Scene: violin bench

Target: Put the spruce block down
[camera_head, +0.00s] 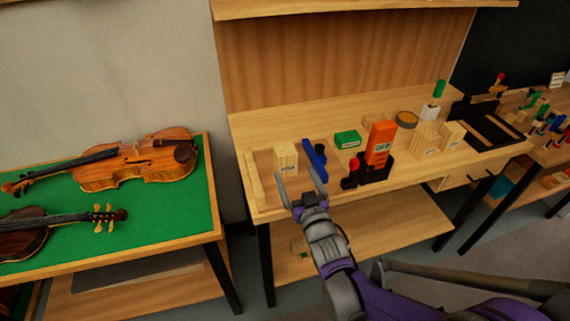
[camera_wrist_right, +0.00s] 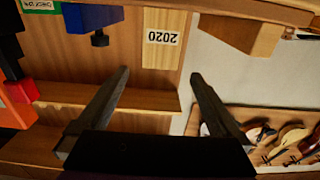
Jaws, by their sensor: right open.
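A pale wood block (camera_head: 286,158), which I take as the spruce block, stands on the bench near its left end. In the right wrist view the pale block (camera_wrist_right: 165,30) carries a label that reads 2020 upside down. My right gripper (camera_head: 299,174) is open and empty at the bench's front, just in front of the block. In the right wrist view its fingers (camera_wrist_right: 160,75) are spread wide, with the block beyond the tips and not between them. My left gripper is not in view.
A blue tool (camera_head: 315,157) lies close to the block's right. Further right are a green box (camera_head: 347,139), an orange box (camera_head: 380,142) and other labelled blocks (camera_head: 427,136). A pale strip (camera_head: 254,178) runs along the bench's left end. A green-topped table (camera_head: 180,215) with violins stands left.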

